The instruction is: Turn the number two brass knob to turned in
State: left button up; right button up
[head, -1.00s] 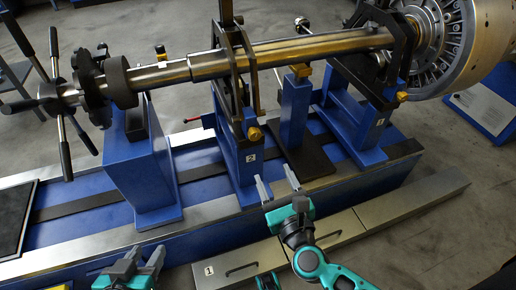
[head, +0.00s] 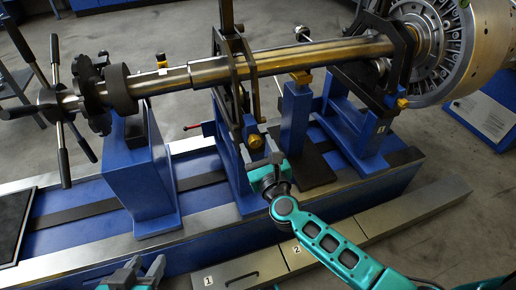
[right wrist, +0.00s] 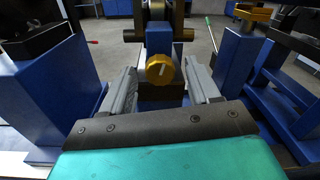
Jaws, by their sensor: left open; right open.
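The number two brass knob (head: 255,141) sits on the front of the second blue pedestal (head: 231,160), below the shaft. In the right wrist view the knob (right wrist: 159,70) is round, with a pale line on its face running nearly upright. My right gripper (head: 260,155) is open in front of this pedestal. In the right wrist view its two grey fingers (right wrist: 159,88) stand left and right of the knob, apart from it. The pedestal's number plate is hidden behind my right gripper in the head view. My left gripper (head: 142,268) is open and empty at the bottom left, far from the knob.
A long steel shaft (head: 315,54) runs above the pedestals to a bladed rotor (head: 433,45). Another brass knob (head: 402,103) is on the pedestal marked 1. A spoked handwheel (head: 45,105) is at left.

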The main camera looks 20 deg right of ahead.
jog(key=shift+c, duration=0.3)
jog(key=c, duration=1)
